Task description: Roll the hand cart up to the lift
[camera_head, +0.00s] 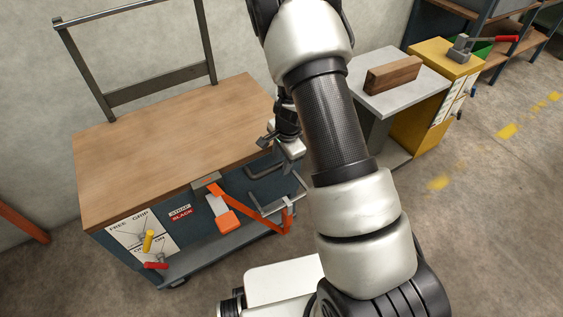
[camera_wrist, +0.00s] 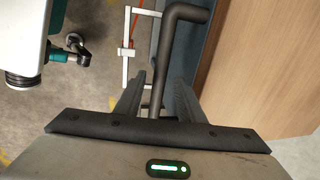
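The hand cart has a wooden top (camera_head: 180,135), a dark blue body and an upright grey frame (camera_head: 160,90) at its back. A dark bent bar handle (camera_head: 265,164) sticks out from its side. My gripper (camera_head: 268,141) is by this handle, partly hidden by my arm. In the wrist view the bar (camera_wrist: 187,13) runs down between my two fingers (camera_wrist: 160,98), with gaps showing beside it; the fingers look open around it. A grey-topped stand (camera_head: 393,96) with a wooden block (camera_head: 393,74) on it is right of the cart; I cannot tell whether it is the lift.
The cart's front has an orange strap (camera_head: 250,212), a yellow-knobbed lever (camera_head: 148,240), a red-knobbed lever (camera_head: 156,265) and a lower shelf. Shelving (camera_head: 520,45) stands behind. Floor at right is clear.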

